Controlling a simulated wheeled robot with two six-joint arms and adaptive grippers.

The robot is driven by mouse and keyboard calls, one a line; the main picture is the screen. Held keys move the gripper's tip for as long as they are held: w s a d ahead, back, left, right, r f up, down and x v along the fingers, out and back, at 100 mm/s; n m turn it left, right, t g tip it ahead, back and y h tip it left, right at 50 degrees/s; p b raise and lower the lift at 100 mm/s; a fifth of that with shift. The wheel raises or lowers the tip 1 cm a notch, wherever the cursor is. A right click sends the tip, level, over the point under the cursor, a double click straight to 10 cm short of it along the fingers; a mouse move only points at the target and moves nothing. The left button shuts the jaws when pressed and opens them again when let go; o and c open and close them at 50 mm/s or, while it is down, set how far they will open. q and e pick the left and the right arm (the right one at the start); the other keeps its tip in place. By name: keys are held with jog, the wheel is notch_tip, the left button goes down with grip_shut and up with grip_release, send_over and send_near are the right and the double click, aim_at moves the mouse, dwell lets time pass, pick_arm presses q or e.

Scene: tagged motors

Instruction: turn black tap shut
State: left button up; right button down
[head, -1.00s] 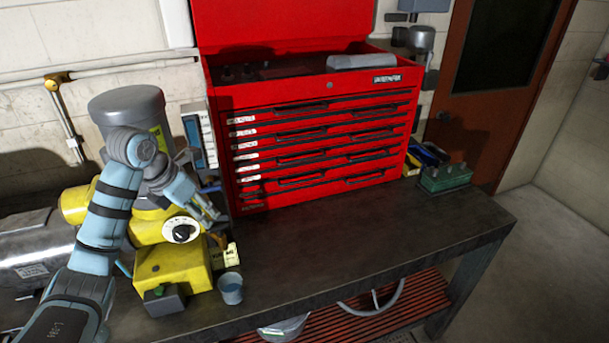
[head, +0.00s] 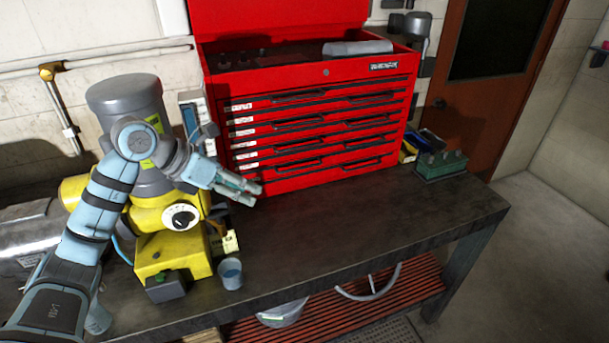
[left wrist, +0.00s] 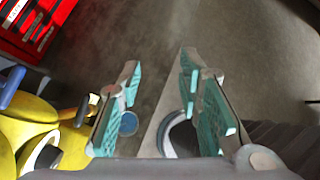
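A black tap (head: 182,219) sits on a white dial on the front of the yellow and grey motor unit. In the left wrist view the white-rimmed dial with its black tap (left wrist: 47,157) is at the lower left, partly cut off by my gripper's body. My left gripper (head: 254,194) is to the right of the dial and above it in the head view, in front of the red tool chest. In the left wrist view my left gripper (left wrist: 160,92) has its teal-padded fingers apart with nothing gripped. My right gripper is not in view.
A small blue-grey cup (head: 231,274) and a yellow tag (head: 230,242) are beside the motor unit. The red tool chest (head: 320,128) stands behind. A green holder (head: 440,166) is at the bench's right end. The bench (head: 370,220) is clear in the middle.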

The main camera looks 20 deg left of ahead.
pick_arm(q)
jog(key=d+r+t+h, duration=0.2)
jog(key=d+r+h, duration=0.1)
jog(key=d, duration=0.4)
jog(key=d+r+n+t+h, duration=0.1)
jog(key=d+r+t+h, duration=0.1)
jog(key=d+r+h, duration=0.2)
jog(key=d+h, duration=0.2)
jog(key=d, duration=0.1)
jog(key=shift+s+r+n, duration=0.25)
jog(key=shift+s+n, duration=0.05)
